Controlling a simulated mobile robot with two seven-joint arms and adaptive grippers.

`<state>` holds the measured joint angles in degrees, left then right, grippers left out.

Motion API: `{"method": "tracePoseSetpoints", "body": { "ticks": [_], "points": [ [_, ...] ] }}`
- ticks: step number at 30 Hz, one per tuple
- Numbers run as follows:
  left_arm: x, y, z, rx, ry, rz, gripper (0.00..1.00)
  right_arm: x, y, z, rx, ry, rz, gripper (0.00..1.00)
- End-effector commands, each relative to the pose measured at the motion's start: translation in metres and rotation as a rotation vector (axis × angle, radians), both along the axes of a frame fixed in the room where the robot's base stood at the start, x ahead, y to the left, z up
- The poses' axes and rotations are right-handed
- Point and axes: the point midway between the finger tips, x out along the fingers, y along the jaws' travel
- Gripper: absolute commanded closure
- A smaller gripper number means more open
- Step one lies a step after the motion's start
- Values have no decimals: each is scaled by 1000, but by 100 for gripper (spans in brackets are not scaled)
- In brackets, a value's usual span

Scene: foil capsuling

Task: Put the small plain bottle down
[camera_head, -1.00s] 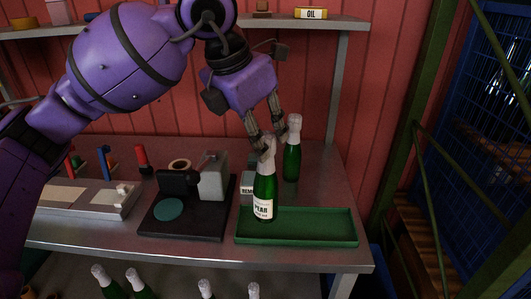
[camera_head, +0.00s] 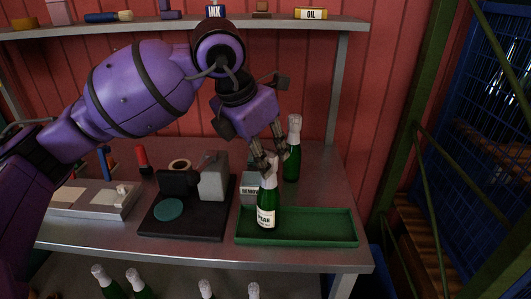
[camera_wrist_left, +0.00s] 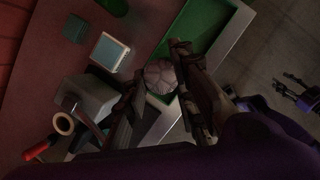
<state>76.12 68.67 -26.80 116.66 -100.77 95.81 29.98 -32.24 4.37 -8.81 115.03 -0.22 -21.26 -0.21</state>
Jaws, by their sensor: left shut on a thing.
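My left gripper (camera_head: 268,165) is shut on the foil-covered neck of a small green bottle (camera_head: 267,214). The bottle has a white label reading "PEAR", so it is not plain. It is upright at the left part of the green tray (camera_head: 325,228); I cannot tell whether its base touches the tray floor. In the left wrist view its pale foil top (camera_wrist_left: 160,76) sits between the two fingers, with the tray (camera_wrist_left: 186,28) beyond. What looks like my right gripper (camera_wrist_left: 302,92) shows small and dark at the right edge of the left wrist view.
A taller green bottle (camera_head: 292,160) stands behind the tray. A grey box labelled "REMOV..." (camera_head: 249,190) and a black stand with a grey block (camera_head: 212,178) are left of it. The tray's right part is empty. Several bottles (camera_head: 140,282) stand below the table.

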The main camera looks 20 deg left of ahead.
Motion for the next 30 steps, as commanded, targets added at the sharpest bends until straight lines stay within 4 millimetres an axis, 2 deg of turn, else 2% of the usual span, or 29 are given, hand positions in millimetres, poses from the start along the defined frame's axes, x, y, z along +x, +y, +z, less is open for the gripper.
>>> {"method": "tracePoseSetpoints", "body": {
  "ticks": [3, 4, 8, 16, 20, 23, 30],
  "points": [
    [0, 0, -3, -1, -2, 0, 100, -1, 0, -2, -1, 3, 1, 60],
    [0, 0, -4, 0, 1, 0, 73, -1, 0, -2, -1, 3, 1, 60],
    [0, 0, -3, 0, 0, 0, 56, 0, 0, -2, -1, 2, 1, 60],
    [0, 0, -3, 0, 0, 0, 56, 0, 0, -1, 0, 0, 1, 60],
    [-1, 1, 5, 0, -2, 0, 56, 2, 0, 1, 0, -3, 0, 60],
    [-5, 3, 17, 0, -2, 0, 56, 2, 0, 1, 1, -4, 1, 60],
    [-23, 13, 67, 0, -5, 2, 56, 3, 0, 2, 0, -6, 0, 60]
  ]
}}
